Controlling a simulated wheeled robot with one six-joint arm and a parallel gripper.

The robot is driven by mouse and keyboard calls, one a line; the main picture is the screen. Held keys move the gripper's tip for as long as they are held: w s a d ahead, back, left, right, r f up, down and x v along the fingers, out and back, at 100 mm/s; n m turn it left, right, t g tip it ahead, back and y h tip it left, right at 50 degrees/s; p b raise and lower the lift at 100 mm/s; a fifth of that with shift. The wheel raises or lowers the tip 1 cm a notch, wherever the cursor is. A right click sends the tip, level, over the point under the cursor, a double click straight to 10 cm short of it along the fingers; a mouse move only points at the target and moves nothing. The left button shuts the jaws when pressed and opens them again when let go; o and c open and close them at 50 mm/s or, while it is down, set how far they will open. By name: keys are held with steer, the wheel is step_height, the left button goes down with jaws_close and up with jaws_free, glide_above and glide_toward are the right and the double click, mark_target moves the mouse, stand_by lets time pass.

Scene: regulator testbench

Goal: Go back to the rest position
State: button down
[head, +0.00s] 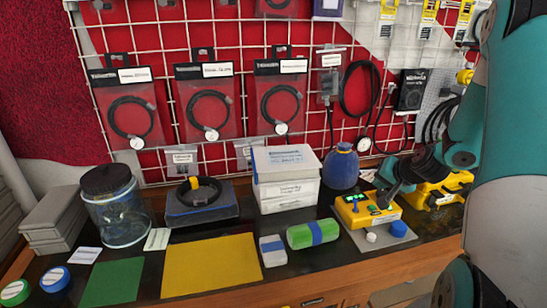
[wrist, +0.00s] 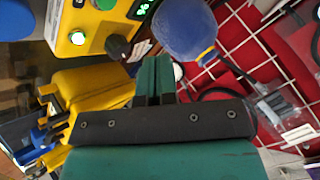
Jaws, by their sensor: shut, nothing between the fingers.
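My gripper (wrist: 155,68) shows in the wrist view as two teal fingers held together, with nothing between them. In the head view my gripper (head: 384,198) is at the right, over or beside the yellow regulator box (head: 362,212); the exact gap cannot be told. The same yellow box (wrist: 85,18) is at the top left of the wrist view, with a lit green display, a green button and a black knob. The knob appears close to the fingertips in the picture; whether they touch cannot be told.
A blue round bottle (head: 342,168) stands behind the yellow box. A second yellow device (head: 440,192) is to its right. White boxes (head: 286,180), a glass jar (head: 117,208) and a wire grid with bagged cables (head: 207,100) are farther left. Yellow (head: 210,267) and green (head: 112,283) mats lie at the front.

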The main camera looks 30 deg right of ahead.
steer(key=w+a+r+n+g+y, duration=0.1)
steer(key=a+r+n+g+y, duration=0.25)
steer(key=a, duration=0.95)
steer(key=a+r+n+t+y, duration=0.15)
steer(key=a+r+n, duration=0.4)
steer(key=a, duration=0.65)
steer(key=s+a+r+n+g, duration=0.3)
steer(key=s+a+n, duration=0.1)
steer(key=s+a, duration=0.4)
steer(key=s+a+r+n+g, duration=0.4)
steer(key=s+a, duration=0.5)
steer(key=s, duration=0.4)
steer(key=shift+n, duration=0.4)
steer(key=shift+a, duration=0.1)
